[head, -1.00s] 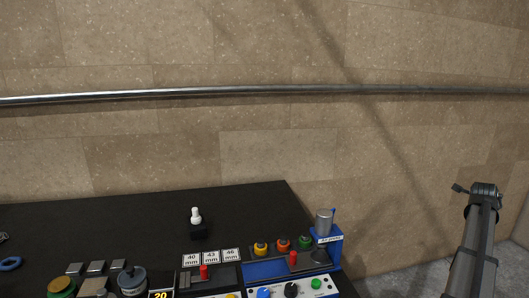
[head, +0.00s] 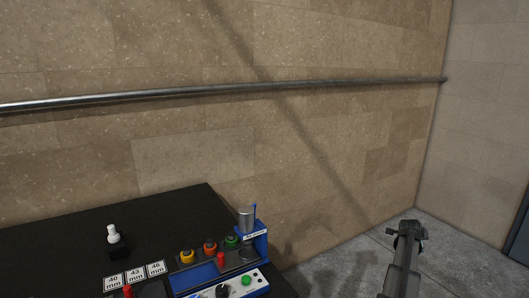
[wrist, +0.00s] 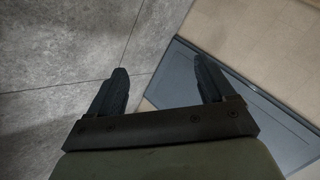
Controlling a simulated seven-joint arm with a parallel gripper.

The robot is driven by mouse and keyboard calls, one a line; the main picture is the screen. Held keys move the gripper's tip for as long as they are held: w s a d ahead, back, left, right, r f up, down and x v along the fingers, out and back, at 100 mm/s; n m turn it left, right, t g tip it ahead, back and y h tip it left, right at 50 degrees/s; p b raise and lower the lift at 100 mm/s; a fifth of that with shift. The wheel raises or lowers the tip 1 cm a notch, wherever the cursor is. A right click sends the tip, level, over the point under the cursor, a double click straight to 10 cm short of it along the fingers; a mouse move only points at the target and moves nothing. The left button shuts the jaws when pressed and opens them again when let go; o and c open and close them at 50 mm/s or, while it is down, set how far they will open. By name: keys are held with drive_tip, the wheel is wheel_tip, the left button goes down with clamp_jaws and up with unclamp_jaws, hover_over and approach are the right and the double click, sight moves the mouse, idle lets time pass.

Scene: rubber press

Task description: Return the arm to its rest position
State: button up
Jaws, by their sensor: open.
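My gripper (wrist: 160,88) shows in the wrist view with its two dark fingers wide apart and nothing between them. Beyond the fingers are grey floor tiles and a tan surface. In the head view, a grey arm-like part (head: 405,262) stands at the lower right, over the floor and apart from the table; I cannot make out the fingers there.
A black table (head: 60,240) at lower left holds a blue press station (head: 262,245), colored knobs, number cards (head: 134,275) and a white-topped piece (head: 113,233). A metal rail (head: 240,88) runs along the wall. The floor (head: 470,250) at right looks clear.

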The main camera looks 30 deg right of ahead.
drive_tip(key=w+a+f+n+g+y, duration=0.1)
drive_tip(key=a+f+n+g+y, duration=0.2)
drive_tip(key=a+f, duration=1.4)
drive_tip(key=s+a+f+n+g+y, duration=0.1)
drive_tip(key=s+a+f+n, duration=0.15)
drive_tip(key=a+f, duration=0.5)
drive_tip(key=s+a+f+n+g+y, duration=0.15)
drive_tip(key=a+f+n, duration=0.25)
drive_tip(key=a+f, duration=0.4)
drive_tip(key=s+a+f+n+g+y, duration=0.1)
drive_tip(key=s+a+f+n, duration=0.2)
drive_tip(key=a, duration=1.3)
drive_tip(key=s+a+f+n+g+y, duration=0.1)
drive_tip(key=s+a+f+n, duration=0.2)
drive_tip(key=a, duration=1.2)
drive_tip(key=s+a+f+n+g+y, duration=0.1)
drive_tip(key=s+a+n, duration=0.7)
drive_tip(key=a, duration=0.8)
drive_tip(key=f+n+y, duration=0.1)
drive_tip(key=f+n, duration=0.1)
drive_tip(key=n, duration=0.1)
drive_tip(key=shift+a+n, duration=0.3)
drive_tip(key=shift+n, duration=0.05)
drive_tip(key=shift+s, duration=0.1)
